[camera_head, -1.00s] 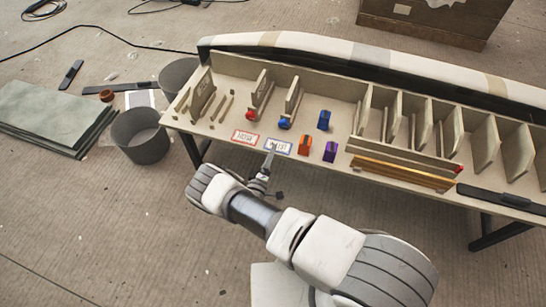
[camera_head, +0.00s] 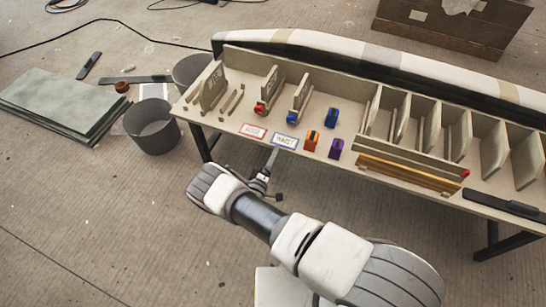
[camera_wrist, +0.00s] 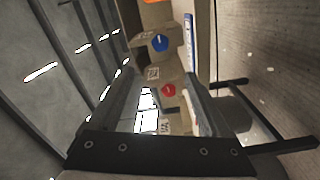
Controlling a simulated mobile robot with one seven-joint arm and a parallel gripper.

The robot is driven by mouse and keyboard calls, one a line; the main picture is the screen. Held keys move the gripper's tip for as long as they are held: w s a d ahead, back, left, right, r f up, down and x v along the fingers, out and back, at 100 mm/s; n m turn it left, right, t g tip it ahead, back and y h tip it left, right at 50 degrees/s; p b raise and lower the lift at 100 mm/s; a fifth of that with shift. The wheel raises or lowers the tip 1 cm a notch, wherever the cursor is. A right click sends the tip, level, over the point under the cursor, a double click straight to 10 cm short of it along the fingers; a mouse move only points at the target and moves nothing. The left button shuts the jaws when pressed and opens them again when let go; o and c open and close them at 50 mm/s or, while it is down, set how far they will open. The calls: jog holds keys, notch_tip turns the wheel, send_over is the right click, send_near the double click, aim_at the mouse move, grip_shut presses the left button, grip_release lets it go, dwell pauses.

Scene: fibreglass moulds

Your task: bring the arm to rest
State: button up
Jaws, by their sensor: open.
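My gripper (camera_head: 270,165) is by the front edge of the workbench (camera_head: 225,124), just below the blue-bordered card (camera_head: 285,141) in the head view. In the wrist view my gripper (camera_wrist: 165,100) has its two fingers spread, and I see nothing held between them. My arm reaches up from the lower right of the head view, bent at a pale joint left of the gripper. The fingertips are too small in the head view to tell whether they touch the bench edge.
A red-bordered card (camera_head: 253,131), an orange block (camera_head: 312,140), a purple block (camera_head: 336,148) and a blue block (camera_head: 332,117) are on the bench. Grey bins (camera_head: 151,128) stand left. The floor (camera_head: 90,210) left of my arm is clear.

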jog(key=shift+r, duration=0.1)
dwell(0.3)
jog(key=w+d+r+m+g+h+p, duration=0.1)
jog(key=w+d+r+m+g+h, duration=0.2)
jog(key=r, duration=0.6)
jog(key=d+r+m+g+h+p, duration=0.1)
jog(key=d+r+m+g+h, duration=0.25)
jog(key=r, duration=0.65)
jog(key=s+d+r+m+g+y+p, duration=0.15)
jog(key=d+r+g, duration=0.25)
jog(key=r, duration=0.4)
jog(key=s+d+r+m+g, duration=0.2)
jog(key=s+d+r+g, duration=0.15)
jog(key=r, duration=0.45)
jog(key=s+d+r+m+g+y+p, duration=0.1)
jog(key=s+d+r+y, duration=0.15)
jog(key=s+r, duration=0.45)
jog(key=s+d+r+m+g+y+p, duration=0.1)
jog(key=s+r+y, duration=0.35)
jog(key=r, duration=0.35)
jog(key=s+a+r+t+y+p, duration=0.1)
jog(key=s+r+t+y, duration=0.1)
jog(key=s+r, duration=0.3)
jog(key=s+a+r+n+t+y+p, duration=0.1)
jog(key=s+r, duration=0.4)
jog(key=s, duration=0.5)
jog(key=shift+a+r+n+t+y+p, duration=0.15)
jog(key=shift+a+n+t+y+p, duration=0.15)
jog(key=shift+a+t+y, duration=0.55)
jog(key=shift+d, duration=0.15)
